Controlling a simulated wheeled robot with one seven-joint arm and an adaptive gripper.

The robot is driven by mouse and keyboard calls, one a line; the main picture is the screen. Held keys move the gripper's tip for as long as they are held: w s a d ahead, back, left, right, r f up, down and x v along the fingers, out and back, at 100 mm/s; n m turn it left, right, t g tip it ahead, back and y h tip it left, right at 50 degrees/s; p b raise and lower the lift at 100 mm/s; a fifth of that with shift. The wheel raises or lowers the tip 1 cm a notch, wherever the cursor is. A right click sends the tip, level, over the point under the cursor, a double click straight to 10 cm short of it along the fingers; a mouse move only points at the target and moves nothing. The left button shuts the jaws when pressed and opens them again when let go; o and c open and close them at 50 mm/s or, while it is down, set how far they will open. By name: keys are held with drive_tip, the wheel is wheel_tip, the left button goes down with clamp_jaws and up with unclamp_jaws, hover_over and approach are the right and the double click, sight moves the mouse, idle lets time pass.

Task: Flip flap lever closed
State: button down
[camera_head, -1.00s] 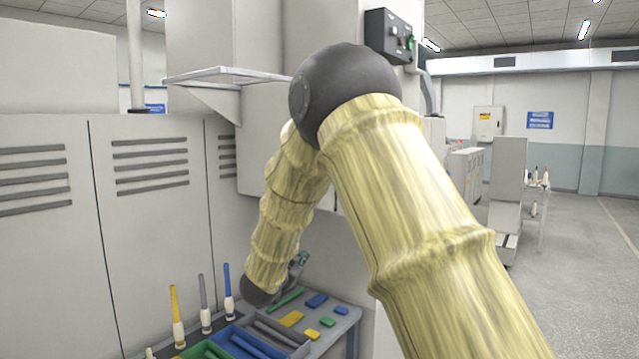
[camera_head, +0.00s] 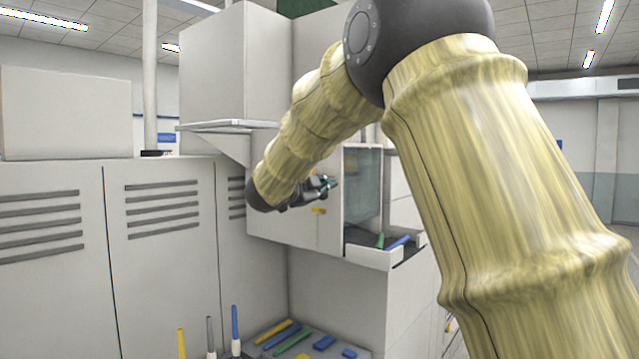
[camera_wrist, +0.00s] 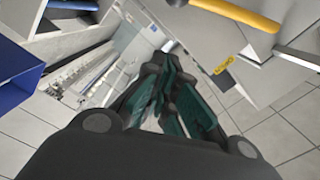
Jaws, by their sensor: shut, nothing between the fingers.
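A small yellow piece (camera_head: 318,211) shows on the white machine front (camera_head: 285,225); at this size I cannot tell if it is the flap lever or a label. In the wrist view a yellow bar with a dark end (camera_wrist: 240,14) lies at the top edge, partly cut off, apart from the fingers; it may be the lever. My gripper (camera_head: 328,186) is in front of the machine, just above the small yellow piece. In the wrist view my gripper (camera_wrist: 180,98) is shut and empty, with dark green finger pads.
Right of my gripper is a recess with a glassy panel (camera_head: 362,185) and a white tray (camera_head: 372,256) holding blue and green bars. A white shelf (camera_head: 228,126) juts out at upper left. Below, a table (camera_head: 345,343) carries coloured pieces. A blue object (camera_wrist: 15,82) sits left in the wrist view.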

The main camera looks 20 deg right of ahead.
drive_tip(key=w+d+f+p, duration=0.2)
drive_tip(key=w+d+p, duration=0.2)
drive_tip(key=w, duration=0.2)
drive_tip(key=shift+w+d+p, duration=0.15)
drive_tip(key=shift+w+p, duration=0.05)
drive_tip(key=shift+p, duration=0.15)
idle(0.4)
